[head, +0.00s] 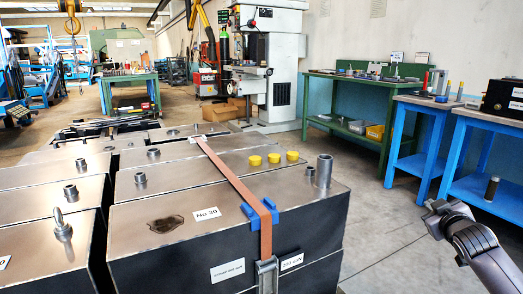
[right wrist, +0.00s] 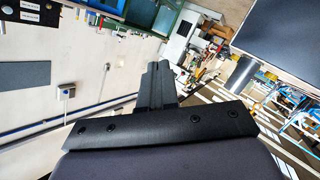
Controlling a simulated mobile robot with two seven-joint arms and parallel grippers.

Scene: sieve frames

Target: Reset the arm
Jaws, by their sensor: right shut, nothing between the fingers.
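My right gripper (head: 432,210) shows at the right of the head view, in front of open floor and apart from the metal boxes. In the right wrist view its dark fingers (right wrist: 159,82) stand together, shut, with nothing between them. My left gripper is in neither view. The nearest large metal box (head: 180,215), labelled "No 30", fills the lower middle of the head view, left of my right arm. A brown strap (head: 235,180) runs over it through blue corner pieces to a buckle at its front.
Three yellow caps (head: 273,158) and an upright metal pipe (head: 324,170) stand on the boxes. Blue benches (head: 408,140) and a green workbench (head: 340,84) line the right wall. Grey floor (head: 375,215) lies clear between them and the boxes. A large machine (head: 270,60) stands behind.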

